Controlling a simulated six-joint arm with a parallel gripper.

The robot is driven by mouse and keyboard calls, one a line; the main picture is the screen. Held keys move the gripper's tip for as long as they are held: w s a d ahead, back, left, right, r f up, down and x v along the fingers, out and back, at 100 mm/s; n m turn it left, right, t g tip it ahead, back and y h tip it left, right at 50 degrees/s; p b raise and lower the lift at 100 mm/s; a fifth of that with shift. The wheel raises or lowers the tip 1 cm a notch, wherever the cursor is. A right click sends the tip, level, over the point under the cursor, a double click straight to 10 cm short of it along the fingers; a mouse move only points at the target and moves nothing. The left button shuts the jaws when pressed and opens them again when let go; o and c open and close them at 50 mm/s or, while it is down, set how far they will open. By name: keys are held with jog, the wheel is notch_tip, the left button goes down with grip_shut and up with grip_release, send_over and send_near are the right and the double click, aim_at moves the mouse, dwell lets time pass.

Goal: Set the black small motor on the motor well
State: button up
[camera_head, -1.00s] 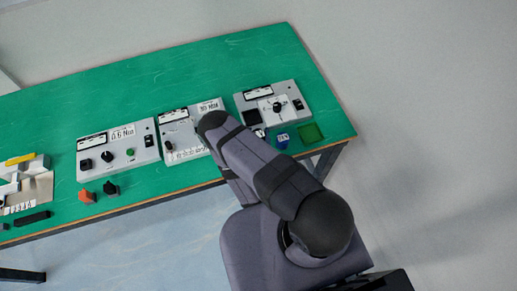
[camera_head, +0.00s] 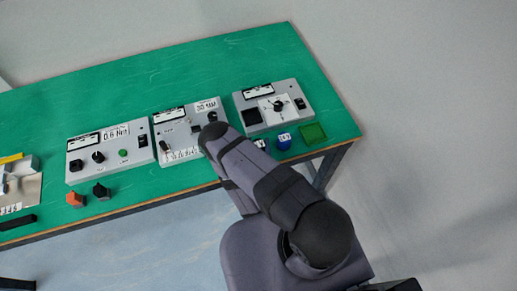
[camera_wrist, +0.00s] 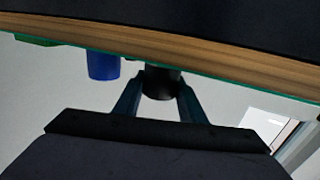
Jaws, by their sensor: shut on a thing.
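The black small motor (camera_wrist: 160,84) is a dark cylinder between the two fingers of my gripper (camera_wrist: 158,92) in the wrist view. The fingers are shut on its sides. The motor well seems to be the dark square recess (camera_head: 252,117) at the left of the right grey panel (camera_head: 287,91), but I cannot be sure.
A blue cylinder (camera_head: 284,140) stands right beside the motor, also in the wrist view (camera_wrist: 103,66). A green square tray (camera_head: 313,133) is right of it. Two more grey panels, orange (camera_head: 75,199) and black (camera_head: 102,191) pieces lie left. The wooden table edge (camera_wrist: 200,58) runs close to the gripper.

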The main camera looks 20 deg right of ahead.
dwell(0.3)
jog(key=shift+f, duration=0.2)
jog(key=o, duration=1.3)
jog(key=shift+c, duration=0.2)
jog(key=shift+b+v, duration=1.45)
jog(key=shift+v, duration=1)
jog(key=shift+b+v, duration=0.35)
jog(key=shift+v, duration=0.85)
jog(key=shift+o, duration=0.4)
jog(key=shift+r, duration=0.1)
